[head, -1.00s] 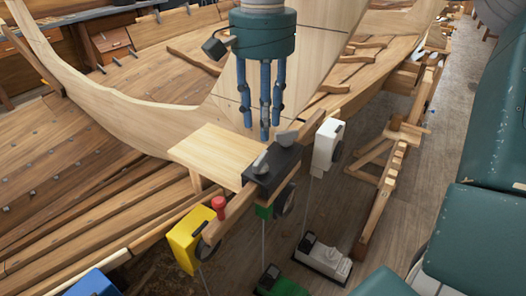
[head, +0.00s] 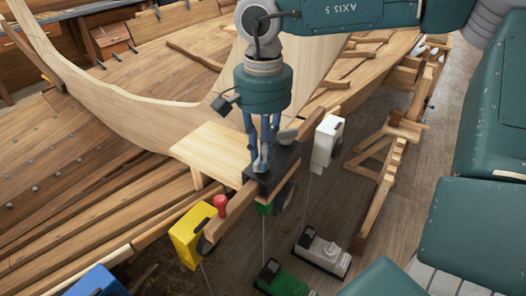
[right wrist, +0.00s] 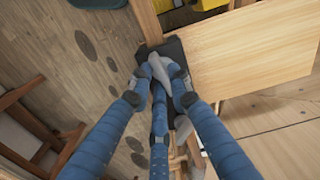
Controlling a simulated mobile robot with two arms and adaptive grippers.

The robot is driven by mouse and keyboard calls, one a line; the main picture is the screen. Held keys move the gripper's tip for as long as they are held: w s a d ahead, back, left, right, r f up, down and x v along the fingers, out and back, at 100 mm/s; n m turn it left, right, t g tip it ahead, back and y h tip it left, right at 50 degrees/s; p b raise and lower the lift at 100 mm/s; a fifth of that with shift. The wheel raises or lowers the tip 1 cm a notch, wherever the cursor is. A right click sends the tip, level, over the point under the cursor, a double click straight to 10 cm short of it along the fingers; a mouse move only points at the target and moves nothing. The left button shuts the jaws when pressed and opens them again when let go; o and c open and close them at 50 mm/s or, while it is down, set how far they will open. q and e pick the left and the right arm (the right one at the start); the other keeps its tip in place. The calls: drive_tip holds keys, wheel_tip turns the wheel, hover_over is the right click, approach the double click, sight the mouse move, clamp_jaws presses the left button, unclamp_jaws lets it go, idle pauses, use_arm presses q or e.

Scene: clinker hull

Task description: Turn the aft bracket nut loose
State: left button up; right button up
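A black bracket (head: 284,168) sits on the wooden rail beside a pale board. A grey wing nut (head: 288,134) shows at its far end, to the right of my fingers. My right gripper (head: 262,163) points down over the near end of the bracket, its blue fingers drawn together at the near nut, which they mostly hide. In the right wrist view the three fingers of my right gripper (right wrist: 159,82) converge on pale grey shapes against the bracket (right wrist: 174,48); nut and fingertips are hard to tell apart there. My left gripper is not in view.
The pale board (head: 212,150) lies left of the bracket. A red knob (head: 220,203) and a yellow block (head: 188,236) are nearer along the rail; a white block (head: 326,140) hangs beyond. Green and white boxes stand on the floor, and the planked hull fills the left.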

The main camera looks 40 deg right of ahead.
clamp_jaws()
drive_tip(key=n, duration=0.3)
drive_tip(key=shift+w+n+b, duration=0.1)
drive_tip(key=shift+n+b, duration=0.2)
drive_tip(key=shift+b, duration=0.1)
drive_tip(key=n, duration=0.5)
drive_tip(key=shift+w+d+n, duration=0.1)
drive_tip(key=shift+n, duration=0.3)
drive_tip(key=o, duration=0.6)
unclamp_jaws()
drive_tip(key=shift+o, duration=0.2)
